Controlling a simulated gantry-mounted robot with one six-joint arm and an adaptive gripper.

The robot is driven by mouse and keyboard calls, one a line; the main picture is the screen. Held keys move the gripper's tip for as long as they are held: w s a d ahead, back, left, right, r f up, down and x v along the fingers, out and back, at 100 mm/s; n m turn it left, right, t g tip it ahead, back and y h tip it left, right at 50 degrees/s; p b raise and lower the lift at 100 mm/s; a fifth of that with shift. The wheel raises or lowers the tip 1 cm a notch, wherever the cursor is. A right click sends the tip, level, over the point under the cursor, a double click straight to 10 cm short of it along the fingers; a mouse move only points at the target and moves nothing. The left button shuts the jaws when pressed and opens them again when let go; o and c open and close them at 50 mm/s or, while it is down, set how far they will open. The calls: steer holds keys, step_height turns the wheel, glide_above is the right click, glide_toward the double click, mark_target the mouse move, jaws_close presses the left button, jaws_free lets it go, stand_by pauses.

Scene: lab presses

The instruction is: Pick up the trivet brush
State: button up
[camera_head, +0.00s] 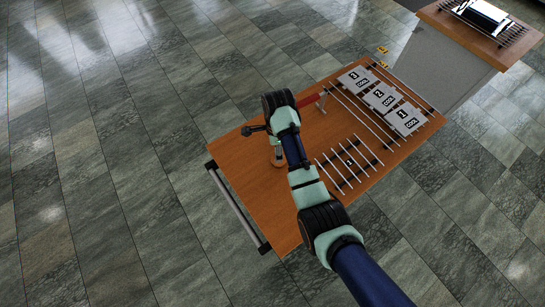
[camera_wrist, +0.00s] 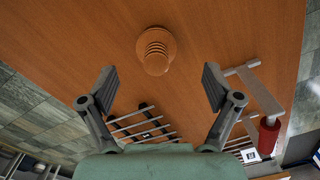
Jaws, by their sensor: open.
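A round wooden, ridged knob-like piece (camera_wrist: 156,50) stands on the table in the wrist view, ahead of my gripper (camera_wrist: 160,86) and between the lines of its two fingers. It also shows in the head view (camera_head: 277,158), partly hidden by my arm. A tool with a red handle and a pale crossbar (camera_wrist: 268,138) lies to the right in the wrist view, and its red part (camera_head: 309,100) shows beyond my arm in the head view. I cannot tell for certain which of these is the trivet brush. My gripper is open and empty, apart from both.
The wooden table (camera_head: 245,185) is bare at its left and front. A rack of metal bars (camera_head: 349,162) and white COOL plates (camera_head: 383,97) take up its right side. A metal rail (camera_head: 238,208) runs along the left edge. Another bench (camera_head: 470,45) stands at upper right.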

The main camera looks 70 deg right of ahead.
steer(key=shift+s+d+f+m, duration=0.15)
steer(key=shift+s+m, duration=0.15)
steer(key=shift+s+f, duration=0.1)
steer(key=shift+f, duration=0.05)
step_height(320, 180, down, 8)
steer(key=shift+r+b, duration=0.25)
steer(key=shift+b, duration=0.7)
steer(key=c, duration=1.4)
step_height(320, 180, up, 20)
steer(key=p, duration=0.9)
steer(key=shift+r, duration=0.1)
